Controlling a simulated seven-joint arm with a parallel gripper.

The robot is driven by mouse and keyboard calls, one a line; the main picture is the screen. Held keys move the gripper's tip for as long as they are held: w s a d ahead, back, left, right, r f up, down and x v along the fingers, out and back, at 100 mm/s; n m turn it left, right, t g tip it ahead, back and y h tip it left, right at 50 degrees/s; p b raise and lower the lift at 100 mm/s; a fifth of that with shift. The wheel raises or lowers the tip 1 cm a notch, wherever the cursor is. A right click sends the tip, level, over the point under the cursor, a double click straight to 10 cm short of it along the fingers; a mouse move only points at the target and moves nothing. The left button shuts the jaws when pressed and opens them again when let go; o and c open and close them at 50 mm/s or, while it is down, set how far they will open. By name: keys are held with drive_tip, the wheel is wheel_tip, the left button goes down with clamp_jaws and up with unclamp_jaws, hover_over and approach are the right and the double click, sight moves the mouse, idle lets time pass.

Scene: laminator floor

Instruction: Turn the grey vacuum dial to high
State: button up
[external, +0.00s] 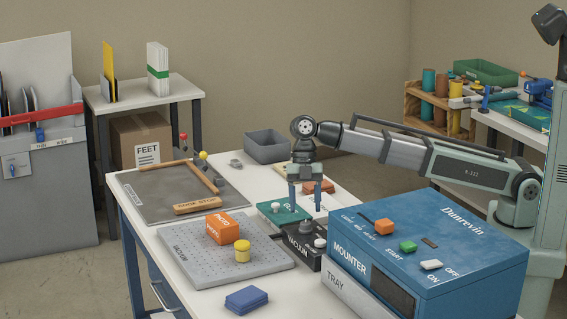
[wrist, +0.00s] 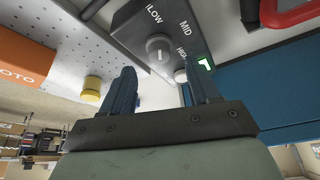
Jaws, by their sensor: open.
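The grey vacuum dial (external: 306,229) sits on a dark box (external: 298,246) marked VACUUM. The wrist view shows the dial (wrist: 159,44) near the top centre, with the labels LOW, MID and HIGH beside it and a small pale mark on its face. I cannot tell surely which label the mark points to. My gripper (external: 306,207) is open and empty, pointing down above the dial. In the wrist view my gripper (wrist: 160,72) has its fingers apart, with the dial beyond the gap, not touched. A white knob (external: 320,243) sits close beside the dial.
The blue mounter (external: 430,235) stands close on the right. A perforated grey vacuum plate (external: 200,262) with an orange box (external: 225,227) and yellow cylinder (external: 242,251) lies left.

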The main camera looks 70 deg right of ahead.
sight(306, 222)
drive_tip(key=shift+x, duration=2.2)
drive_tip(key=c, duration=1)
